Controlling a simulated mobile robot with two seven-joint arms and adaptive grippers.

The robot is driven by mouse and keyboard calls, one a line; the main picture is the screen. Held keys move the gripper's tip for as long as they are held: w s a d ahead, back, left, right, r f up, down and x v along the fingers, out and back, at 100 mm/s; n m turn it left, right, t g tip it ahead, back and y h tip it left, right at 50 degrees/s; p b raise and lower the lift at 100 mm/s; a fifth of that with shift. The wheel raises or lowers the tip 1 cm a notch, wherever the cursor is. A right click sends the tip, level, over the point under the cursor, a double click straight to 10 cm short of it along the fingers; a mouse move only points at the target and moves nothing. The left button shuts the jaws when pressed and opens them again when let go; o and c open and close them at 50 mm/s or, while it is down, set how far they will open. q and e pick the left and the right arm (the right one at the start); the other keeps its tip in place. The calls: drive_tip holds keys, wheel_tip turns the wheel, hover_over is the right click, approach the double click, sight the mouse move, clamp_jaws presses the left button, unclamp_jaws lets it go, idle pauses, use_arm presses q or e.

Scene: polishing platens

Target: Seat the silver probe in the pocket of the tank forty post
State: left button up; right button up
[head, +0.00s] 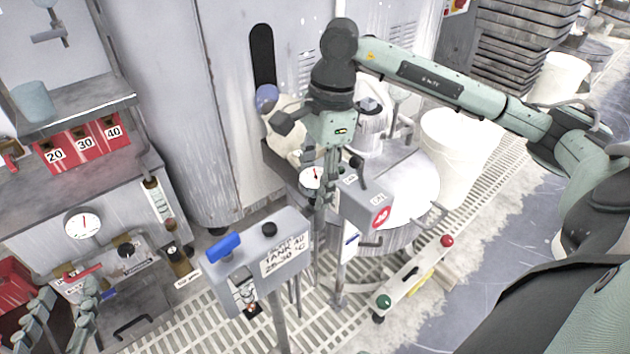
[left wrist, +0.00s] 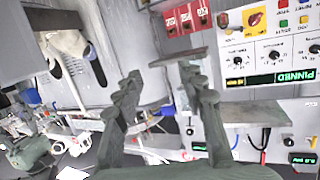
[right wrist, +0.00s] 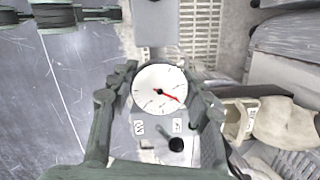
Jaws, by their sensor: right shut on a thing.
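My right gripper (head: 322,185) is shut on a dial-topped piece, which I take for the silver probe. Its white dial with a red needle (right wrist: 160,90) sits between the fingertips in the right wrist view (right wrist: 160,72); its stem cannot be made out there. The dial shows in the head view too (head: 312,178). The tank forty post (head: 284,257) has a grey box head labelled TANK 40, with a blue handle (head: 222,247) and a dark round spot (head: 270,229) on top. The gripper is up and right of it. I cannot tell the pocket clearly. My left gripper (left wrist: 159,72) is open and empty.
Another grey box on a post (head: 365,205) with a red disc stands close by the right gripper. A round metal tank (head: 410,185) is behind it. A low bar with red and green knobs (head: 415,270) lies right. Red numbered bins (head: 85,145) and a bench gauge (head: 83,223) are left.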

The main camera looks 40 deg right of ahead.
use_arm(q)
drive_tip(key=shift+d+r+t, duration=0.2)
drive_tip(key=shift+r+t, duration=0.1)
drive_tip(key=shift+r, duration=0.1)
use_arm(e)
drive_tip(key=shift+f, duration=0.1)
drive_tip(key=o, duration=1.3)
drive_tip(key=shift+c, duration=0.2)
wheel_tip(320, 180, up, 12)
drive_tip(key=d, duration=0.1)
drive_tip(key=shift+s+d, duration=0.15)
drive_tip(key=shift+d, duration=0.25)
